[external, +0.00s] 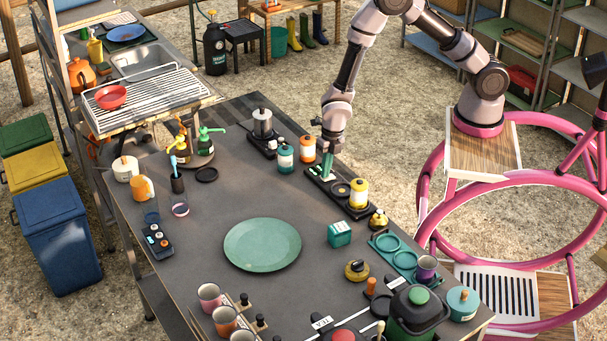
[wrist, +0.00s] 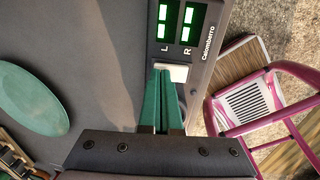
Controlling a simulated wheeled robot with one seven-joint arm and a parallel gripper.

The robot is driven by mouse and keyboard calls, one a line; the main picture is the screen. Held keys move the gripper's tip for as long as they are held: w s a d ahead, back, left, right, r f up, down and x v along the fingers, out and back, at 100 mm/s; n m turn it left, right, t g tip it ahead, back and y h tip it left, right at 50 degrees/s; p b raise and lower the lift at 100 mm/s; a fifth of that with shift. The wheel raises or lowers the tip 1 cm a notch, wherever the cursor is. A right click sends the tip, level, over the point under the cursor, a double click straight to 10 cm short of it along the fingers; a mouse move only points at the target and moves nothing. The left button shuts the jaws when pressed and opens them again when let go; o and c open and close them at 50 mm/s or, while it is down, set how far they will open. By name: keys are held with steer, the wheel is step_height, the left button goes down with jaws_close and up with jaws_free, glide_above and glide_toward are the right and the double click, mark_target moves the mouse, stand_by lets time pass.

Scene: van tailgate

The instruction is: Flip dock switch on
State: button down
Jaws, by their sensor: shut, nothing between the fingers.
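The black dock (external: 328,187) lies on the dark table near its right edge in the external view. A yellow jar (external: 358,194) stands at its near end, beside an empty round well. In the wrist view the dock (wrist: 203,62) shows two lit green displays (wrist: 175,22) marked L and R, and a pale switch (wrist: 173,72) below them. My gripper (external: 327,172) points down over the dock's far end. Its teal fingers (wrist: 164,78) are shut and empty, with the tips at the switch. I cannot tell whether they touch it. The fingers partly hide the switch.
An orange jar (external: 308,149) and a teal jar (external: 285,158) stand close to the left of my gripper. A small teal box (external: 339,234) and a large green plate (external: 262,244) lie nearer the camera.

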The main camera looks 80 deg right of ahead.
mark_target(334, 176)
stand_by(0.3)
steer(key=shift+a+f, duration=0.1)
steer(key=shift+f, duration=0.15)
steer(key=shift+s+d, duration=0.15)
steer(key=shift+d, duration=0.05)
steer(key=shift+s+d+r, duration=0.2)
steer(key=shift+s+d, duration=0.2)
step_height(334, 176, up, 14)
steer(key=s+d, duration=0.1)
steer(key=shift+s+d, duration=0.2)
stand_by(0.4)
